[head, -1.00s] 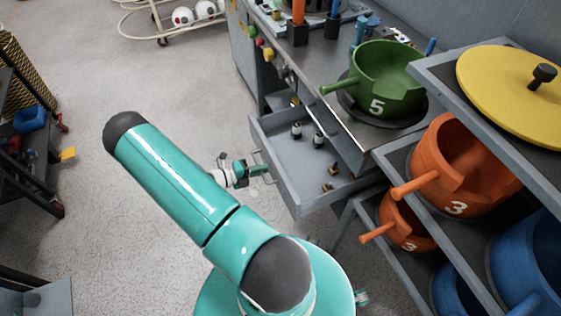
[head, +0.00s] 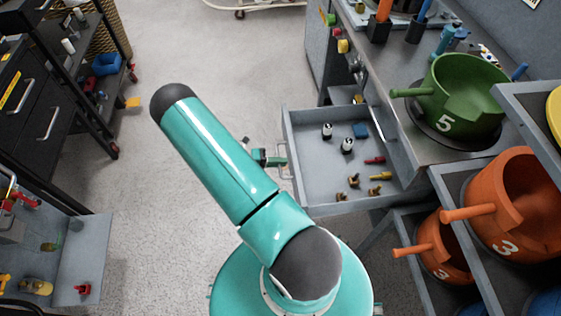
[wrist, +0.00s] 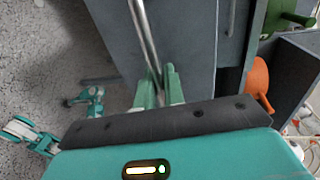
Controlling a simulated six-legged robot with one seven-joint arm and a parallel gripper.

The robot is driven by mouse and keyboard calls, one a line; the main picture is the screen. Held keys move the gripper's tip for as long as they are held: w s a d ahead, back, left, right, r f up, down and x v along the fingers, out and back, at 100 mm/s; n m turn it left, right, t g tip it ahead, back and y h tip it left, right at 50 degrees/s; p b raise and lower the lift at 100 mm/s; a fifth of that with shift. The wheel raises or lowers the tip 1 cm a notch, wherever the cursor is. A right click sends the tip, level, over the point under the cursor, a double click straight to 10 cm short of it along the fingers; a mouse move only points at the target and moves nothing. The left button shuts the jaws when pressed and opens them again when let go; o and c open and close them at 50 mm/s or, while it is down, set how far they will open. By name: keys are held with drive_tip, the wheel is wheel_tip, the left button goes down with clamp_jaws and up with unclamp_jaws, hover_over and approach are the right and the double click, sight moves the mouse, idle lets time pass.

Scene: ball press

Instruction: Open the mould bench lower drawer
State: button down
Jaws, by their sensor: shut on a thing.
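The grey drawer (head: 318,172) of the mould bench (head: 412,148) stands pulled out, its inside visible from above. It holds black-and-white pieces (head: 347,146), a blue block (head: 361,130), and several small red, yellow and brass parts. My gripper (head: 272,158) is at the drawer's front, at the handle (head: 283,160). In the wrist view, my gripper's green fingers (wrist: 159,88) are shut on the metal handle bar (wrist: 146,35). The grey drawer front (wrist: 188,50) lies just beyond. My arm hides part of the gripper in the head view.
A green pot marked 5 (head: 460,95) sits on the bench top. Orange pots marked 3 (head: 500,205) stand on shelves at right. A dark cabinet (head: 40,115) and a grey tray (head: 85,255) stand at left. Open floor (head: 190,60) lies between.

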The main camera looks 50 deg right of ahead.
drive_tip(key=c, duration=1.6)
unclamp_jaws()
drive_tip(key=shift+c, duration=0.2)
drive_tip(key=v, duration=1.3)
drive_tip(key=shift+w+a, duration=0.25)
drive_tip(key=shift+w, duration=0.05)
